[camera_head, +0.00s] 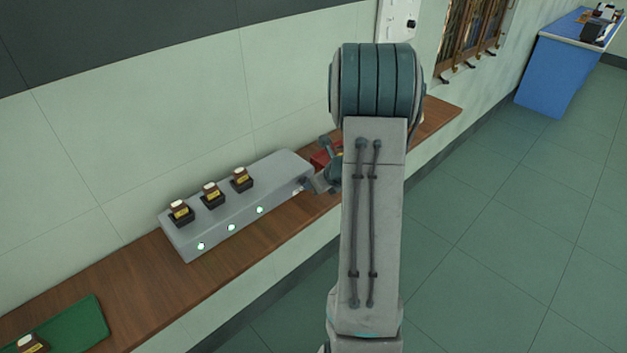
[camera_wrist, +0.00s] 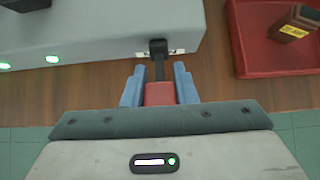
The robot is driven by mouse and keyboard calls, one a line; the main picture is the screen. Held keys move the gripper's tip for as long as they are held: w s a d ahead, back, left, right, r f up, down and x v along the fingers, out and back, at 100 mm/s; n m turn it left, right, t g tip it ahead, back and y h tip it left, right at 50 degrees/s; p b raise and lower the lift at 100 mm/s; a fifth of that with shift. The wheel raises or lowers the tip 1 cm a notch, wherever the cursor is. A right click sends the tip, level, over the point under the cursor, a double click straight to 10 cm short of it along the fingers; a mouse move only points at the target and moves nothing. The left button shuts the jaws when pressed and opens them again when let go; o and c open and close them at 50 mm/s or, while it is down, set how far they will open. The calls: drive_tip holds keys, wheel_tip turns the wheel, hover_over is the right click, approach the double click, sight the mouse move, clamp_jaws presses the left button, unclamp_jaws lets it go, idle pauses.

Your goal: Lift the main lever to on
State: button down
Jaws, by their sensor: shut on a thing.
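The main lever has a red handle (camera_wrist: 159,94) on a dark shaft (camera_wrist: 159,66). The shaft comes out of the end of the long grey unit (camera_wrist: 100,27) in the wrist view, between two small pale labels. My gripper (camera_wrist: 158,86) has its blue fingers on both sides of the red handle and is shut on it. In the head view the grey unit (camera_head: 285,165) lies on the wooden bench, and my gripper (camera_head: 322,182) is at its right end. My arm partly blocks that spot, and the lever cannot be made out there.
The grey unit bears three brown bottles (camera_head: 211,194) in black sockets and three lit green lamps (camera_head: 231,227). A red tray (camera_wrist: 258,58) with a yellow-labelled brown thing (camera_wrist: 294,24) lies close by on the right. A green mat (camera_head: 80,325) is at bottom left.

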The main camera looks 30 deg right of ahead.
drive_tip(key=c, duration=1.2)
unclamp_jaws()
drive_tip(key=shift+o, duration=0.2)
drive_tip(key=v, duration=1.4)
drive_tip(key=shift+w, duration=0.1)
drive_tip(key=s+a+r+n+g+y, duration=0.1)
drive_tip(key=s+a+r+n+g, duration=0.1)
drive_tip(key=a+n, duration=0.55)
drive_tip(key=s+a+r+n+g+y, duration=0.1)
drive_tip(key=s+a+r+n, duration=0.15)
drive_tip(key=a+n, duration=0.55)
drive_tip(key=s+a+r+n+g+h, duration=0.1)
drive_tip(key=s+a+r+n+h, duration=0.2)
drive_tip(key=s+a+n, duration=0.5)
drive_tip(key=s+n+h, duration=0.1)
drive_tip(key=s+n, duration=0.2)
drive_tip(key=n, duration=0.7)
drive_tip(key=shift+s+a+g, duration=0.2)
drive_tip(key=shift+s+g, duration=0.2)
